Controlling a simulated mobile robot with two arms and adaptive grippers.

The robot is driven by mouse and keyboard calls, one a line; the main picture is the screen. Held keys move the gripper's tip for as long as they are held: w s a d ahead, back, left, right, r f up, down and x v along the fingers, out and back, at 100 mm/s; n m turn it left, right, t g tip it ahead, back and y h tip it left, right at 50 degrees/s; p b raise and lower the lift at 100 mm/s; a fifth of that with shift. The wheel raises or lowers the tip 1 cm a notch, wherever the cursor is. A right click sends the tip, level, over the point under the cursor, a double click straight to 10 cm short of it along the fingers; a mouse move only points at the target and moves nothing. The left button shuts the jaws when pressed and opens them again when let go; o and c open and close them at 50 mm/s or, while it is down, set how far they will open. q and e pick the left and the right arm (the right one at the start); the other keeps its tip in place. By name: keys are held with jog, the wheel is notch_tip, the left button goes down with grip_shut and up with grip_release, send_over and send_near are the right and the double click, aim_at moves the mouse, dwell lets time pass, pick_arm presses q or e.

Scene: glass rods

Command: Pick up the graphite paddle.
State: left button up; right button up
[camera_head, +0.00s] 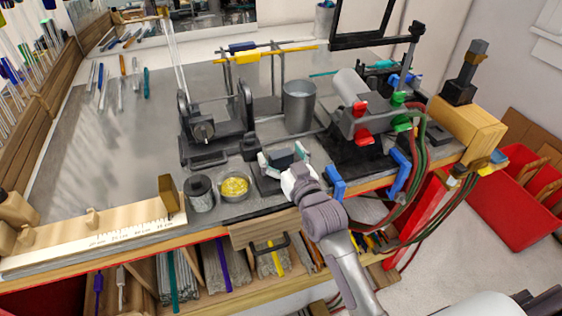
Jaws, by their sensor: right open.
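My right gripper (283,163) reaches in from the lower right over the front edge of the bench, with its fingers apart. A small dark grey block (284,156), perhaps the graphite paddle, shows between or just behind the fingers. I cannot tell whether the fingers touch it, and its lower part is hidden by the gripper. My left gripper is not in view.
Left of the gripper stand a bowl of yellow bits (235,186) and a dark grey cup (200,193). A metal can (299,107) and a torch with red and green knobs (352,108) stand behind. The bench's left middle (125,140) is mostly clear.

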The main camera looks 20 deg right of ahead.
jog(key=c, duration=1.4)
